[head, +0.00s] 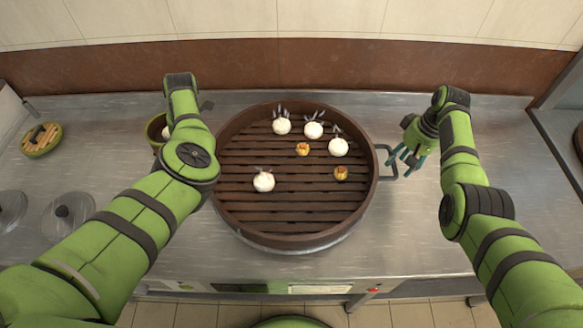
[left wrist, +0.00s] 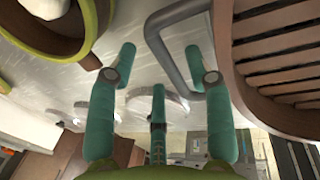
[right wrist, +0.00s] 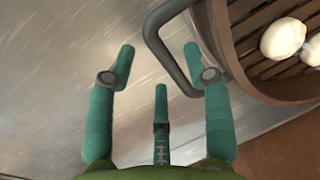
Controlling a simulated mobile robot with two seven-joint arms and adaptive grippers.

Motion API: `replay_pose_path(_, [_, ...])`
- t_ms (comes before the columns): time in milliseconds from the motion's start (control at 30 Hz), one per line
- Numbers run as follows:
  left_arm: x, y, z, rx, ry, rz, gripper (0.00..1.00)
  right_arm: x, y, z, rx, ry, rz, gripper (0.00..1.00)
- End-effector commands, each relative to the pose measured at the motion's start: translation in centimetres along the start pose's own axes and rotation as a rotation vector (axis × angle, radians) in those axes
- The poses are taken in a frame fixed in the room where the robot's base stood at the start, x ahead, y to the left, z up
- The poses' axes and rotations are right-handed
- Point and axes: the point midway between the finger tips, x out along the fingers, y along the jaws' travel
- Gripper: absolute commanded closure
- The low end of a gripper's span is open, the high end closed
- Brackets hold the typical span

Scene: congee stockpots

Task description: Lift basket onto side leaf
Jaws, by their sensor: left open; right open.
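The basket (head: 262,226) is a large round brown steamer with a slatted floor, resting level on a metal pot. It holds several white buns and two small yellow pieces. Its right grey handle (head: 391,162) is beside my right gripper (head: 397,158); in the right wrist view that handle (right wrist: 160,58) shows between the open fingers (right wrist: 158,58). In the head view my left forearm hides the left handle and gripper. In the left wrist view the left handle (left wrist: 172,62) shows between the open left fingers (left wrist: 160,62), nearer the right-hand one. I cannot tell whether either handle is touched.
A small green-rimmed bowl (head: 152,130) stands left of the basket, partly behind my left arm. A round wooden lid (head: 41,140) and clear lids (head: 72,214) lie farther left. The steel counter (head: 420,235) is bare right of the basket. A wall rises behind.

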Motion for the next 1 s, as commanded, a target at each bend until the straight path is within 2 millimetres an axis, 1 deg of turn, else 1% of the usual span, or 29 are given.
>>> replay_pose_path(67, [1.3,0.1,-0.1,0.001,0.002,0.0,0.49,1.3,-0.1,0.1,-0.001,-0.002,-0.001,0.49])
replay_pose_path(300, [3.1,0.1,0.0,0.001,0.0,0.0,0.49,3.0,0.0,-0.1,-0.001,0.001,0.0,0.49])
replay_pose_path(433, [3.4,0.0,0.0,-0.001,-0.001,0.0,0.49,3.4,0.0,0.0,-0.001,0.001,0.001,0.49])
replay_pose_path(667, [3.4,0.0,0.0,-0.001,-0.001,0.0,0.49,3.4,0.0,0.0,-0.001,0.001,0.001,0.49])
replay_pose_path(700, [3.4,0.0,0.0,-0.001,-0.001,0.0,0.57,3.4,0.0,0.0,-0.001,0.001,0.001,0.57])
replay_pose_path(767, [3.4,0.0,0.0,-0.001,-0.001,0.0,0.81,3.4,0.0,0.0,-0.001,0.001,0.001,0.81])
replay_pose_path(800, [3.4,0.0,0.0,-0.001,-0.001,0.0,0.97,3.4,0.0,0.0,-0.001,0.001,0.001,0.97])
replay_pose_path(833, [3.4,0.0,0.0,-0.001,-0.001,0.0,1.0,3.4,0.0,0.0,-0.001,0.001,0.001,1.0])
replay_pose_path(1000, [3.4,0.0,0.0,-0.001,-0.001,-0.001,1.0,3.4,0.0,0.0,-0.001,0.001,0.0,1.0])
